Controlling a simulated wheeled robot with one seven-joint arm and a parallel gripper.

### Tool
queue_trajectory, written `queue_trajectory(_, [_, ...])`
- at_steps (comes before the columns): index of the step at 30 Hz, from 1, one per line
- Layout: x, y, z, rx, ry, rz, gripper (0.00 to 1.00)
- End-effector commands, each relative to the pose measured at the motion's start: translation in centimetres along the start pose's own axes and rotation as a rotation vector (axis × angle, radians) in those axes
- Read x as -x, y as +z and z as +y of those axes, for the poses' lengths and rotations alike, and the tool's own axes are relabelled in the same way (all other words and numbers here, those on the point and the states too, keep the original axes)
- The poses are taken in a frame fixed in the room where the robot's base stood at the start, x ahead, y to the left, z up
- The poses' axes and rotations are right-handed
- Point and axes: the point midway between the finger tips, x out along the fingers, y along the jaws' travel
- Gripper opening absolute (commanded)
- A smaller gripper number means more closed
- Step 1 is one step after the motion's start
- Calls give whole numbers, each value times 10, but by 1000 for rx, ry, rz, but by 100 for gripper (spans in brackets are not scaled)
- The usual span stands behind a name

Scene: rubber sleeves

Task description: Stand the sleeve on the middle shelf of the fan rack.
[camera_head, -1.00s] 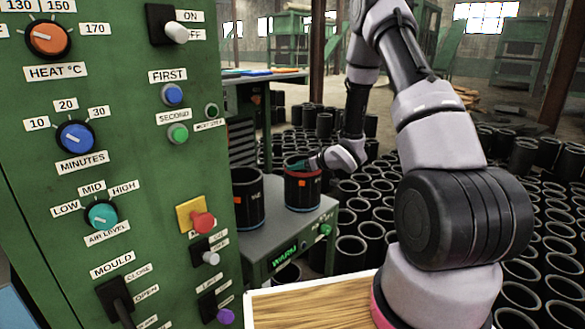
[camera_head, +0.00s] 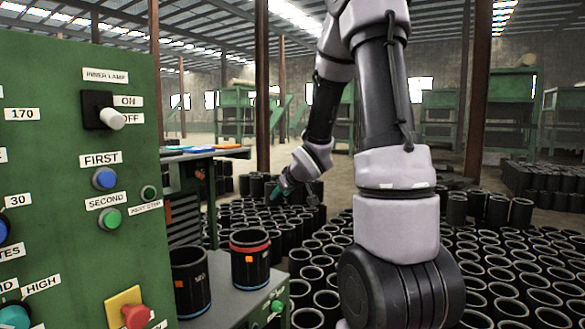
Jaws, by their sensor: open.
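Two black sleeves stand upright on the grey warming table. One sleeve (camera_head: 250,262) has a red band near its top and an orange tag. The other sleeve (camera_head: 190,283) stands to its left, nearer the panel, and also has an orange tag. My gripper (camera_head: 283,193), with teal on its fingers, is open and empty. In the picture it is above and right of the red-banded sleeve, apart from it. I cannot pick out the fan rack for certain; green frames (camera_head: 440,118) stand far off at the back.
A green control panel (camera_head: 70,180) with knobs and buttons fills the left. The grey table (camera_head: 225,302) sits beside it. Many black sleeves (camera_head: 500,275) cover the floor at the right and behind. Steel posts (camera_head: 262,100) rise between them. A dark bench (camera_head: 185,155) stands behind the panel.

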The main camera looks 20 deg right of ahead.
Motion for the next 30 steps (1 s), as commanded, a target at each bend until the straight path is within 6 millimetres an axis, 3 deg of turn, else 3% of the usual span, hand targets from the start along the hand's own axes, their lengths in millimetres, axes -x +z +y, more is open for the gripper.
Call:
queue_trajectory(1, [26, -13, 4, -39, 41, -13, 48])
queue_trajectory(3, [59, -19, 7, -106, 85, -50, 48])
queue_trajectory(8, [137, -20, -3, -281, 129, -134, 48])
queue_trajectory(12, [205, -9, -30, -436, 98, -206, 48])
queue_trajectory(18, [278, 12, -76, -599, -11, -293, 48])
queue_trajectory(24, [308, 24, -99, -658, -74, -338, 48])
queue_trajectory(30, [309, 25, -101, -663, -79, -344, 48])
